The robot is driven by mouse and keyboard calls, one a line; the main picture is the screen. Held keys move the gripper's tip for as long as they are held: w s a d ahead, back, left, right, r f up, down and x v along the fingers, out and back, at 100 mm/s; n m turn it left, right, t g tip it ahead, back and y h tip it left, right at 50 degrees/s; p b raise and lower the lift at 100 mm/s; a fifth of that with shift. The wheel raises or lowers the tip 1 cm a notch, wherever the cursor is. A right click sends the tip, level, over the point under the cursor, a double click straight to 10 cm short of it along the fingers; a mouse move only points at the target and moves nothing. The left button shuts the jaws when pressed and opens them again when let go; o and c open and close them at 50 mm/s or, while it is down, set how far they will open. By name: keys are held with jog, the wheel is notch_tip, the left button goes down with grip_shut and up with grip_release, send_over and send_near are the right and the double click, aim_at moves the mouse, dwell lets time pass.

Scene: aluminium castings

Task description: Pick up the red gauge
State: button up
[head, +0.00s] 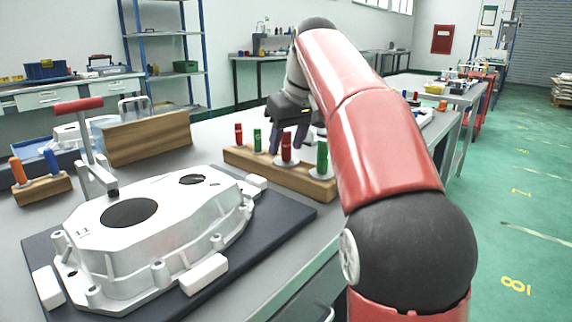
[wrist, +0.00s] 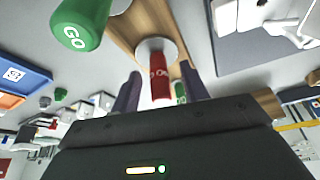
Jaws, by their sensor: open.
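The red gauge (head: 286,150) stands upright on a pale round base in the wooden block, beside a green gauge (head: 321,158). In the wrist view the red gauge (wrist: 159,82) has white lettering and lies between my two dark fingers. My gripper (head: 287,142) is open, with one finger on each side of this gauge and visible gaps to it. A second red gauge (head: 238,135) and a second green gauge (head: 257,141) stand at the block's left end. A green GO gauge (wrist: 80,25) shows large in the wrist view.
A large aluminium casting (head: 150,235) sits on a dark mat (head: 300,212) in front of the block. A wooden board (head: 147,137) and a small block with orange and blue gauges (head: 42,190) stand to the left.

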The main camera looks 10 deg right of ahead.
jog(key=shift+w+f, duration=0.25)
jog(key=shift+f, duration=0.4)
grip_shut()
jog(key=shift+r, duration=0.15)
